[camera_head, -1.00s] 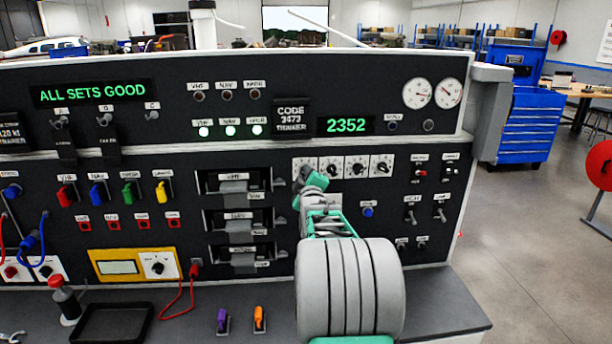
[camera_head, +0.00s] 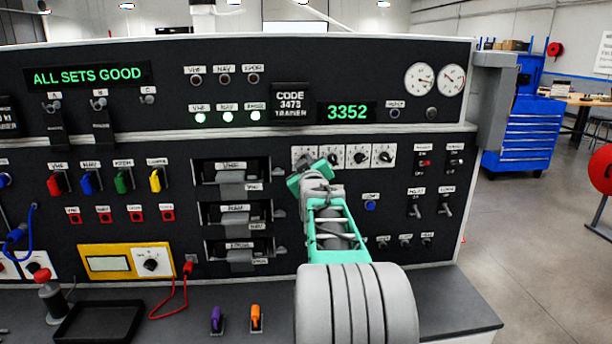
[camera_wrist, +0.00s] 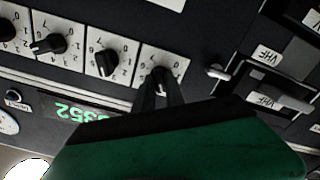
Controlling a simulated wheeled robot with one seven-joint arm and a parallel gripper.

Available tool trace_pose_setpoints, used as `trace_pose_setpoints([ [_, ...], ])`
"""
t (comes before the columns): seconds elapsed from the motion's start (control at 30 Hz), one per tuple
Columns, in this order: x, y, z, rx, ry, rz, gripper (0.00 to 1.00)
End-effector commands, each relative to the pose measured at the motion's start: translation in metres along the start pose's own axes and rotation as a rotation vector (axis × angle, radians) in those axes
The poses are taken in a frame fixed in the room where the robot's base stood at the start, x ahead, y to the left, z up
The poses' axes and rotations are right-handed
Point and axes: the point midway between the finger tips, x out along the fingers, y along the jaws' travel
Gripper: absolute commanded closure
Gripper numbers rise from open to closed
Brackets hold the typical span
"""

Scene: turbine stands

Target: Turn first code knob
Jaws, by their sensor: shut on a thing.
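Several code knobs on white dial plates sit in a row on the black panel; the second knob (camera_head: 334,157) shows clearly in the head view. The first code knob (camera_wrist: 160,76) is at the row's left end, mostly covered by my gripper (camera_head: 308,172) in the head view. In the wrist view my gripper's dark fingers (camera_wrist: 160,95) are shut on that knob. The green code display (camera_head: 347,112) reads 3352.
Slotted radio modules (camera_head: 232,190) with small levers lie just left of the knobs. Toggle switches (camera_head: 416,208) and a blue button (camera_head: 370,205) are to the right. A black tray (camera_head: 92,321) rests on the desk ledge.

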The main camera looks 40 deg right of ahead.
Motion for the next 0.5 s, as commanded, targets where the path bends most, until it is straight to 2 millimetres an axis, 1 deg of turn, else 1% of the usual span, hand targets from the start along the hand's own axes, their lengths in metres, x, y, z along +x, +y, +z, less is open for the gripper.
trace_pose_setpoints([
  [0.03, 0.0000, -0.0021, 0.0036, 0.030, 0.002, 0.001, 1.00],
  [0.2, 0.0001, -0.0012, 0.0026, 0.122, 0.001, 0.001, 1.00],
  [0.5, 0.0002, 0.0004, 0.0002, 0.196, 0.000, 0.000, 1.00],
])
